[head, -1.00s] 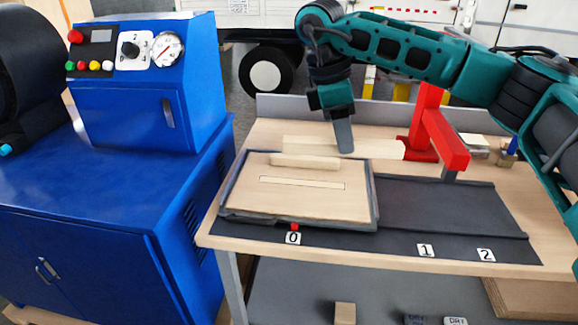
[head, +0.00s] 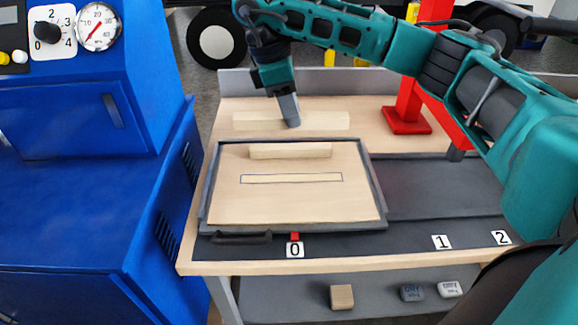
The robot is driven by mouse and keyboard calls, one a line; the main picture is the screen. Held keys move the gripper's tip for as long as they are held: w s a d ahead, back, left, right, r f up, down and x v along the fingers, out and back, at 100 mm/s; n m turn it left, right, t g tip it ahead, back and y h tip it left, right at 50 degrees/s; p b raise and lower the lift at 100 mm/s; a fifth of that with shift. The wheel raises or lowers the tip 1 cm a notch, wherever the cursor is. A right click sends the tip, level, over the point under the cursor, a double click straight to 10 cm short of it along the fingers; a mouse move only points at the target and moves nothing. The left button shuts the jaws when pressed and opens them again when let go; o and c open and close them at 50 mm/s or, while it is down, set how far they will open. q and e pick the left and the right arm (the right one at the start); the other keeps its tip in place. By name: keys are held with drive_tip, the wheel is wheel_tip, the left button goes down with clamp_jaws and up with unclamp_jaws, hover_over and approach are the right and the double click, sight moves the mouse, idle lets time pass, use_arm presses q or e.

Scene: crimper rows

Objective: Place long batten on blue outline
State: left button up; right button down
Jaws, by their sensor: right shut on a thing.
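A long pale wooden batten (head: 330,121) lies level across the back of the bench, behind the tray. My right gripper (head: 291,123) points down and is shut on it near its middle, hiding a small part. Whether the batten touches the bench top is hard to tell. The blue outline (head: 291,178) is a thin, narrow rectangle on the wooden board (head: 240,208) in the dark-rimmed tray. It is empty. A shorter, thicker wooden bar (head: 290,151) sits on the board between the batten and the outline. My left gripper is not in view.
A red stand (head: 406,121) rises on the bench to the right of the batten. A blue cabinet with a gauge (head: 97,27) stands close on the left. A low grey ledge (head: 235,82) edges the bench's back. Dark mat slots 1 and 2 look empty.

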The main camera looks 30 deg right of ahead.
wheel_tip(320, 180, down, 9)
drive_tip(key=shift+r+b, duration=0.1)
drive_tip(key=shift+b, duration=1.1)
drive_tip(key=shift+w+f, duration=0.1)
drive_tip(key=shift+f, duration=0.45)
wheel_tip(320, 180, down, 4)
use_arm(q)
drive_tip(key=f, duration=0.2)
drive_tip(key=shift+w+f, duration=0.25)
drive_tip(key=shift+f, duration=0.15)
use_arm(e)
drive_tip(key=shift+f, duration=0.15)
drive_tip(key=shift+f, duration=0.1)
drive_tip(key=c, duration=0.9)
unclamp_jaws()
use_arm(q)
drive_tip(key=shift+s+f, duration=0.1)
use_arm(e)
drive_tip(key=shift+o, duration=0.2)
